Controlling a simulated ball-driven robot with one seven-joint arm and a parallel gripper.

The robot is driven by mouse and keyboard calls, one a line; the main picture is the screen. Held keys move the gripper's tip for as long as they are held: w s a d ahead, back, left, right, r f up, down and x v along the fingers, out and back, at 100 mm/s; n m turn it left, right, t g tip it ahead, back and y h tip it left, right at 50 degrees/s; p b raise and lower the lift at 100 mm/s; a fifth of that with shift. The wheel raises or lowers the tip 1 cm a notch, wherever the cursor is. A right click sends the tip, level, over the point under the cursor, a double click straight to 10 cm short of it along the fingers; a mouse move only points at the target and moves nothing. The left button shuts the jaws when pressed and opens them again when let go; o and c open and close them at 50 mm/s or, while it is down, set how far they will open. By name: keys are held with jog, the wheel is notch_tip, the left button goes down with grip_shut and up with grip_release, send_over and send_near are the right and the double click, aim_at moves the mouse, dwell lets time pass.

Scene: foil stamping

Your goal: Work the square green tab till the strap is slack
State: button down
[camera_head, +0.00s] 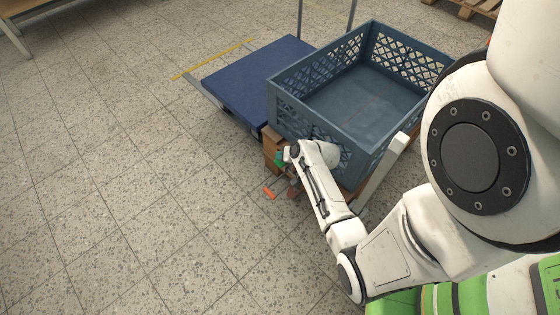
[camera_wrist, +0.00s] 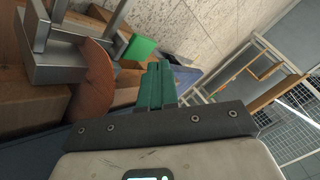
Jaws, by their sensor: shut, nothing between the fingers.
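The square green tab (camera_wrist: 138,47) shows in the wrist view beside a grey metal buckle (camera_wrist: 55,72), just ahead and left of my fingers. My gripper (camera_wrist: 157,85) is shut and empty, its dark green fingers pressed together. In the picture the fingertips lie just below the tab; I cannot tell if they touch it. A reddish-brown strap (camera_wrist: 92,82) curves out from the buckle. In the head view, a bit of green shows at my arm's end, and an orange strap end (camera_head: 268,192) lies low beside it. My wrist hides most of the buckle there.
A blue-grey crate (camera_head: 275,112) with lattice sides stands on wood right behind my gripper. A dark blue platform cart (camera_head: 245,85) is to its left. The tiled floor at left is clear. A bench (camera_head: 20,12) and a pallet (camera_head: 475,8) stand far back.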

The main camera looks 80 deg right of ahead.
jog(key=shift+r+p, duration=2.15)
jog(key=shift+r, duration=0.25)
jog(key=shift+f, duration=0.1)
